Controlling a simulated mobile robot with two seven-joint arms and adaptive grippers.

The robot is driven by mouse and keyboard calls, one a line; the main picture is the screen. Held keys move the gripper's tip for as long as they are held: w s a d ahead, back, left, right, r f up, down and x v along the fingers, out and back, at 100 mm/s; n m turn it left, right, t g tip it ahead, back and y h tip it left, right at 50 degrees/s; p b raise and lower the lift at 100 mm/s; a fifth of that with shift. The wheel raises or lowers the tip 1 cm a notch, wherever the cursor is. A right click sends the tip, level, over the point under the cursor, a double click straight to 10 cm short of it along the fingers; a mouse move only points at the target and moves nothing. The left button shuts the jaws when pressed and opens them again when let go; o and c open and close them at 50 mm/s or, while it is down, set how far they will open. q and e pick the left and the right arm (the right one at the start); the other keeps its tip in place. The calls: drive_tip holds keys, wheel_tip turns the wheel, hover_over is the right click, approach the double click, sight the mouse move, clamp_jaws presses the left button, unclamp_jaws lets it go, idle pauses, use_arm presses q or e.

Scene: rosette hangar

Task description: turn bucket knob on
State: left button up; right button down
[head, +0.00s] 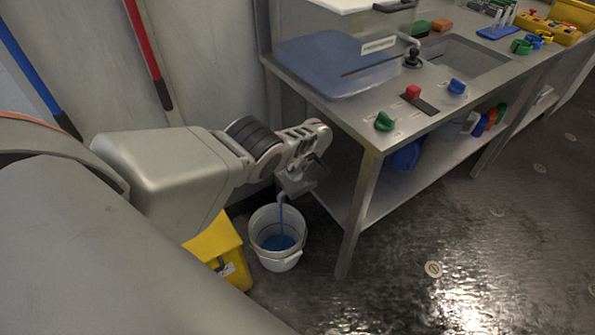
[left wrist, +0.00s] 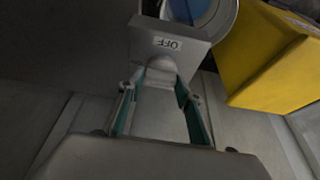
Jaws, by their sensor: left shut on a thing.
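My left gripper (head: 303,160) is at a grey box (head: 297,187) beside the workbench's left end, above the bucket. In the left wrist view, my left gripper (left wrist: 160,84) has its fingers on both sides of a grey rounded knob (left wrist: 161,65) and is shut on it. The knob sits on the box's plate, which carries an upside-down OFF label (left wrist: 168,44). The white bucket (head: 268,256) stands on the floor with blue liquid (head: 279,242) in it. A thin blue stream (head: 281,222) runs from the spout under the box into the bucket. My right gripper is out of view.
A yellow bin (head: 216,243) stands left of the bucket. The metal workbench (head: 330,105) carries a green knob (head: 384,122), a red knob (head: 412,91), a blue knob (head: 457,86) and a sink. The dark floor at the right is clear.

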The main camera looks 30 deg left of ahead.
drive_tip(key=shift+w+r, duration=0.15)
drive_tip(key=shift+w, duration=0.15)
use_arm(q)
drive_tip(key=o, duration=1.1)
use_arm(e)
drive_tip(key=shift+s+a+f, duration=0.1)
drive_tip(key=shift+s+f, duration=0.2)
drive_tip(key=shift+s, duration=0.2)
use_arm(q)
drive_tip(key=shift+r, duration=0.1)
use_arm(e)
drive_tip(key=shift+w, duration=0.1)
